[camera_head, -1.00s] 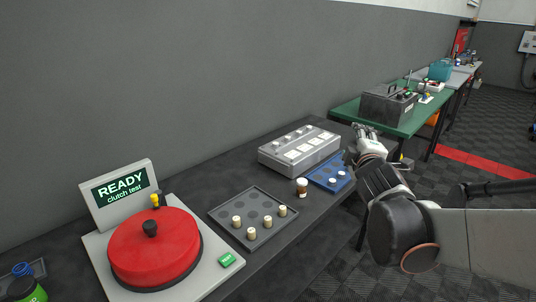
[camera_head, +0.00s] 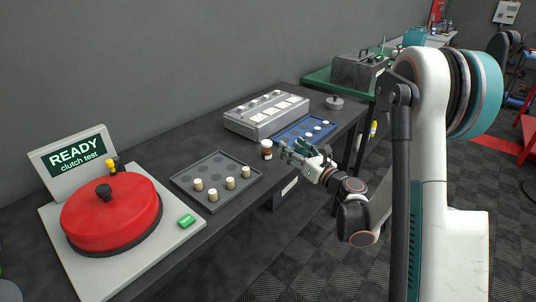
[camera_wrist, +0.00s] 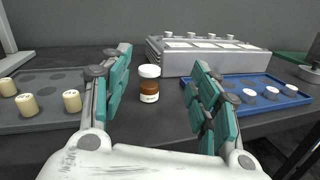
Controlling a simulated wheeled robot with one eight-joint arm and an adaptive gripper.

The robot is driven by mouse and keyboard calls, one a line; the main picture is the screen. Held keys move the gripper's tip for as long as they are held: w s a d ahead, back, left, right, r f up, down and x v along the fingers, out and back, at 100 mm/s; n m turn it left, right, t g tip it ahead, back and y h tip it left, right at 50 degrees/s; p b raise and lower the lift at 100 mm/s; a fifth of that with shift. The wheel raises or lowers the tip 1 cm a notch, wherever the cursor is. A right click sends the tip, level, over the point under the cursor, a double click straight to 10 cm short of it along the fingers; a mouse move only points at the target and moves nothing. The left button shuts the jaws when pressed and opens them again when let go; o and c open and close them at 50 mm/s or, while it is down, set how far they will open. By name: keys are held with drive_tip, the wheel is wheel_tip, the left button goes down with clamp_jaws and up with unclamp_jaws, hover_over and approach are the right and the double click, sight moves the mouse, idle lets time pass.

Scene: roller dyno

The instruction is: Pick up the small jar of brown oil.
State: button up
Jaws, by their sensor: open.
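The small jar of brown oil (camera_head: 267,149) stands upright on the dark bench, between the grey tray and the blue tray. It has a white lid and a brown body with a label, seen clearly in the wrist view (camera_wrist: 149,84). My gripper (camera_head: 284,148) is just right of the jar in the head view, low over the bench edge and pointing at it. In the wrist view the open teal-padded fingers (camera_wrist: 160,90) stand either side of the jar in the picture, with the jar beyond, apart from both pads. Nothing is held.
A grey tray (camera_head: 182,181) with several cream-capped vials lies left of the jar. A blue tray (camera_head: 290,134) with white-capped pieces lies to the right. A grey box with white panels (camera_head: 262,128) stands behind. A red clutch tester (camera_head: 110,211) sits far left.

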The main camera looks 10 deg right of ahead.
sight(270, 148)
wheel_tip(270, 148, down, 5)
drive_tip(key=n+g+y, duration=0.1)
drive_tip(key=n+y, duration=0.1)
drive_tip(key=n, duration=0.1)
drive_tip(key=p+x, duration=0.1)
drive_tip(key=x, duration=0.3)
drive_tip(key=p+x, duration=0.1)
drive_tip(key=x, duration=0.1)
drive_tip(key=shift+a+f+p, duration=0.35)
drive_tip(key=shift+a+f, duration=0.05)
drive_tip(key=shift+a, duration=0.05)
drive_tip(key=shift+d+b+x, duration=0.2)
drive_tip(key=shift+b+x, duration=1.05)
drive_tip(key=shift+x, duration=2.15)
drive_tip(key=shift+r, duration=0.1)
drive_tip(key=c, duration=1.1)
